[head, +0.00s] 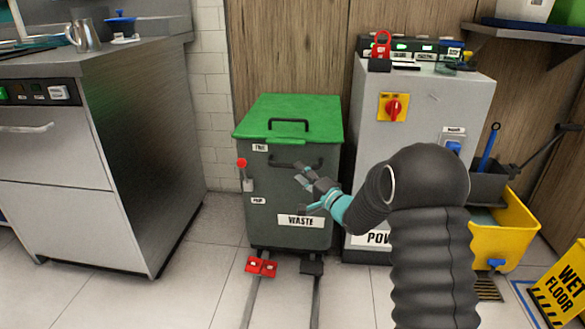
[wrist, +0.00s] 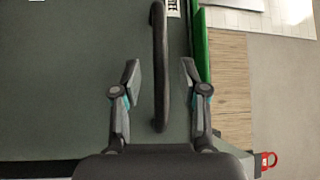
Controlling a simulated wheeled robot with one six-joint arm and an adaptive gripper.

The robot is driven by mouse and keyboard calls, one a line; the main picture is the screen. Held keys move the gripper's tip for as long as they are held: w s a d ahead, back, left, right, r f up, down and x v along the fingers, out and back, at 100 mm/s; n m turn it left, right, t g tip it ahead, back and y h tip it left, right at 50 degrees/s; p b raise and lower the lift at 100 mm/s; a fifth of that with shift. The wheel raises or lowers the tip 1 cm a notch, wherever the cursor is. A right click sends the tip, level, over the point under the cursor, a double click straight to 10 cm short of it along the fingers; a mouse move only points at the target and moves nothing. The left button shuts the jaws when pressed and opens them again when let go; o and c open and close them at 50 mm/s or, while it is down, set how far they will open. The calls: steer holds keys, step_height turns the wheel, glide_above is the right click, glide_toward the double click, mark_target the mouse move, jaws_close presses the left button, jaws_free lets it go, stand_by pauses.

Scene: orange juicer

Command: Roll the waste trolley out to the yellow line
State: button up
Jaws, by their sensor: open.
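The waste trolley (head: 285,185) is a dark grey bin with a green lid (head: 290,118) and a WASTE label, standing against the wood wall. A black bar handle (head: 288,163) crosses its upper front, and another handle sits on the lid. My gripper (head: 303,177) is open just in front of the trolley's face, by the right part of the front handle. In the wrist view, the front handle (wrist: 160,65) lies between the two spread fingers (wrist: 160,72), with a gap on each side. Whether the fingertips reach past the bar is unclear. No yellow line shows.
Two floor rails (head: 315,300) run forward from the trolley. Red pedals (head: 261,267) sit at its foot. A steel unit (head: 150,150) stands left, a grey power cabinet (head: 440,110) right. A yellow bucket (head: 515,225) and wet-floor sign (head: 560,290) stand farther right.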

mark_target(293, 167)
steer(key=shift+x, duration=2.2)
jaws_close()
